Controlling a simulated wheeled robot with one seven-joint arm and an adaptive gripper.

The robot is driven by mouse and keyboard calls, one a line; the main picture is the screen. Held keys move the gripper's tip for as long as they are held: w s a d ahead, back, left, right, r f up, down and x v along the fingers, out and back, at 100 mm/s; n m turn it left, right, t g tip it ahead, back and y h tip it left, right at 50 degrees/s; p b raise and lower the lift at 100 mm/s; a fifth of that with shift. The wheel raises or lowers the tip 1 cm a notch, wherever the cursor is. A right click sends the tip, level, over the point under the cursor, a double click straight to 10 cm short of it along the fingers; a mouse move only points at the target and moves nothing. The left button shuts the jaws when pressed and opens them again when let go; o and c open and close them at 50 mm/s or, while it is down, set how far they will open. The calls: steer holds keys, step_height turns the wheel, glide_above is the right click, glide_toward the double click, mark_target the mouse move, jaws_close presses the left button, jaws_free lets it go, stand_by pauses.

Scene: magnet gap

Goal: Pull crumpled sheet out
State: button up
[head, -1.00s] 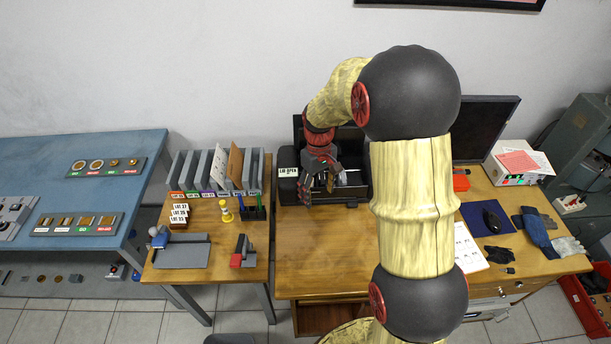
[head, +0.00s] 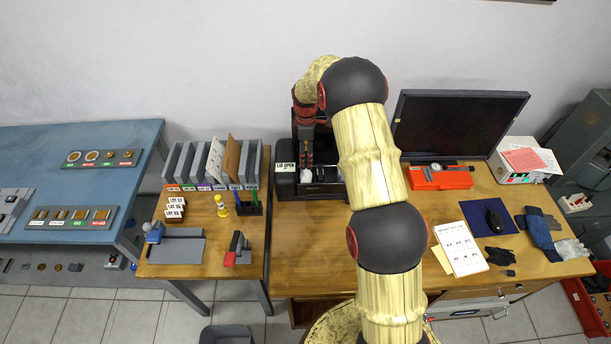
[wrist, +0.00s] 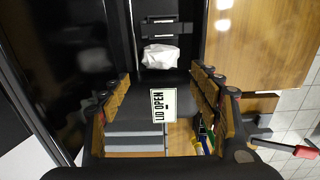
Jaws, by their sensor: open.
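The crumpled sheet (wrist: 160,56) is a small white wad lying in the dark opening of the black printer. In the head view my gripper (head: 305,153) is over the printer opening, pointing down.
The raised lid stands behind my gripper. A monitor (head: 455,125) and a red box (head: 440,179) stand to the right. A file rack (head: 210,163) and pen holder (head: 249,208) stand to the left. The desk in front of the printer (head: 310,240) is clear.

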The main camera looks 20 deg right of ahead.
mark_target(306, 174)
steer(key=shift+f+b, duration=2.6)
steer(key=shift+f, duration=2.45)
steer(key=c, duration=0.5)
step_height(306, 174, up, 10)
steer(key=p, duration=0.5)
